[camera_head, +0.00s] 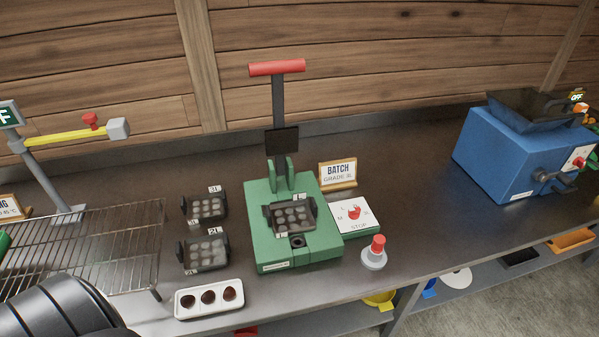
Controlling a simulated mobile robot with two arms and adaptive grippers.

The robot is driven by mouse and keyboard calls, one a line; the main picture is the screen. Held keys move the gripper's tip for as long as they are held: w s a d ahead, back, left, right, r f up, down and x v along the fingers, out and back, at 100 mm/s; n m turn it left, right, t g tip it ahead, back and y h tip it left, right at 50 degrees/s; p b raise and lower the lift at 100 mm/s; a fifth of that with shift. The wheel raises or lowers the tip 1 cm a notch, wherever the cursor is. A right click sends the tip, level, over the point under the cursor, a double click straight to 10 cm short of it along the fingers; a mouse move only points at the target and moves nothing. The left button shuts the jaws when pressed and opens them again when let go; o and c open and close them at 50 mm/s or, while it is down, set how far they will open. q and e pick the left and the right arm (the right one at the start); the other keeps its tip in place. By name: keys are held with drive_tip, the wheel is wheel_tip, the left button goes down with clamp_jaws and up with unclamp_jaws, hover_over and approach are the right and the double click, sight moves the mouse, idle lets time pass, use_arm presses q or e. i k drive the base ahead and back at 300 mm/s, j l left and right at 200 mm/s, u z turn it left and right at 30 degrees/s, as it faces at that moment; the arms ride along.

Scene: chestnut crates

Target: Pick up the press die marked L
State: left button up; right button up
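A dark press die (292,216) with round cavities sits on the bed of the green hand press (320,247). Its small white tags appear to read L. Two similar dies stand on the counter to the left of the press. The rear one (205,207) has tags that look like 3L, and the front one (203,251) has tags that look like 2L. The press lever with its red handle (277,68) stands upright, and a black plate (282,141) hangs above the die. Neither of my grippers shows in this view.
A sign (338,175) reads BATCH GRADE, its last characters unclear. A white dial panel (355,217) and red-knobbed weight (375,252) stand right of the press. A white tray (207,298) holds chestnuts. A wire rack (110,240) is left; a blue machine (500,155) is right.

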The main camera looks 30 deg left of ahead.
sight(295, 216)
drive_tip(key=u, duration=1.05)
